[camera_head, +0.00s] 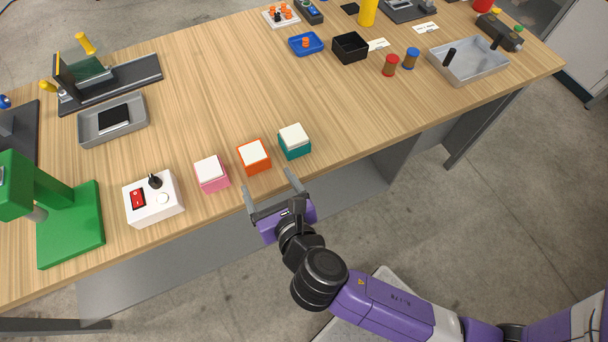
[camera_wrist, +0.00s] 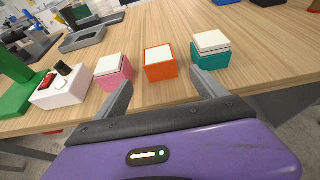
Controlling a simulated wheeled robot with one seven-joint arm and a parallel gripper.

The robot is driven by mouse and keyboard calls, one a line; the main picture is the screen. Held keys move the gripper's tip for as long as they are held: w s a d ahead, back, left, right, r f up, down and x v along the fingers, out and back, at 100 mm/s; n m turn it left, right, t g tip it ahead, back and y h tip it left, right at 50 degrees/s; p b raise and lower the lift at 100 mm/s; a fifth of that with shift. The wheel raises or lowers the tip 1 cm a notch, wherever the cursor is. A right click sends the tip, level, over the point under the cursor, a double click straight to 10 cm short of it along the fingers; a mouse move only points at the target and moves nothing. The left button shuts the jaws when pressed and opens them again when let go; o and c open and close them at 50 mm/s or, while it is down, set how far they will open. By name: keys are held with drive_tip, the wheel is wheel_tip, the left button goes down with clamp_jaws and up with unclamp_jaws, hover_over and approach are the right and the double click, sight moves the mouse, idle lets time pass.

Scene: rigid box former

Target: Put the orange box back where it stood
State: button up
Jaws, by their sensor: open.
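The orange box (camera_head: 254,157) has a white top and stands upright on the wooden table near its front edge. It stands between a pink box (camera_head: 211,174) on its left and a teal box (camera_head: 294,141) on its right, apart from both. My gripper (camera_head: 268,186) is open and empty, just in front of the orange box. In the wrist view the orange box (camera_wrist: 160,62) shows beyond and between the two fingers (camera_wrist: 160,92), not touched by them. The pink box (camera_wrist: 114,72) and the teal box (camera_wrist: 210,50) stand outside the fingers.
A white switch box (camera_head: 153,198) and a green press (camera_head: 72,222) stand to the left. Grey trays (camera_head: 112,121) and (camera_head: 468,60) a second tray lie farther off, with a black bin (camera_head: 350,48) at the back. The table's middle is clear.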

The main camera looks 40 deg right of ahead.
drive_tip(key=s+f+m+y, duration=0.2)
drive_tip(key=s+m+y, duration=0.2)
drive_tip(key=s+m, duration=0.85)
drive_tip(key=s+d+r+m+t, duration=0.2)
drive_tip(key=s+r+m, duration=0.9)
drive_tip(key=m, duration=0.9)
drive_tip(key=shift+s+d+r, duration=0.3)
drive_tip(key=shift+d+r, duration=0.4)
drive_tip(key=shift+r, duration=0.1)
wheel_tip(320, 180, down, 3)
drive_tip(key=b, duration=0.2)
drive_tip(key=shift+r+b, duration=0.2)
drive_tip(key=shift+b, duration=0.1)
